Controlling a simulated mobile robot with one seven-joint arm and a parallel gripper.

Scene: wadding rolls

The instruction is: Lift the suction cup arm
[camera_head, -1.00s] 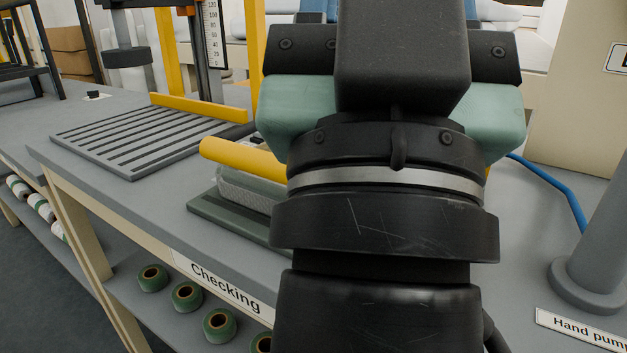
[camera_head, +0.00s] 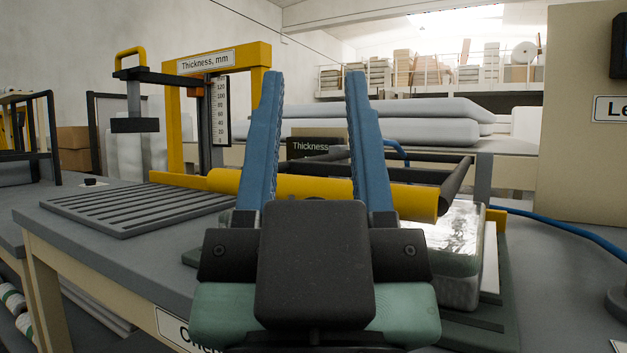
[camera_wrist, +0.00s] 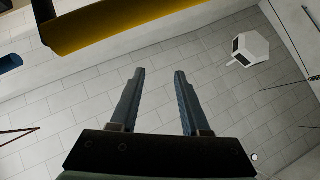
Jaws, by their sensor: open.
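My gripper (camera_head: 311,85) is open and empty, its two blue fingers pointing up in the head view. A thick yellow bar (camera_head: 315,187) on a dark hinged frame (camera_head: 455,178) runs across behind the fingers and shows between them. I take this to be the suction cup arm; no cup is clearly visible. It lies low over a clear-topped block (camera_head: 458,262) on a dark green base (camera_head: 495,325). My gripper hides part of both. In the wrist view my gripper (camera_wrist: 160,72) is open, and a yellow bar (camera_wrist: 125,25) lies beyond the fingertips, apart from them.
A yellow thickness gauge (camera_head: 217,62) stands at left behind a slatted plate (camera_head: 130,208). A dark "Thickness" sign (camera_head: 312,147) is behind the fingers. A blue hose (camera_head: 560,222) runs right. Space above the bar looks clear.

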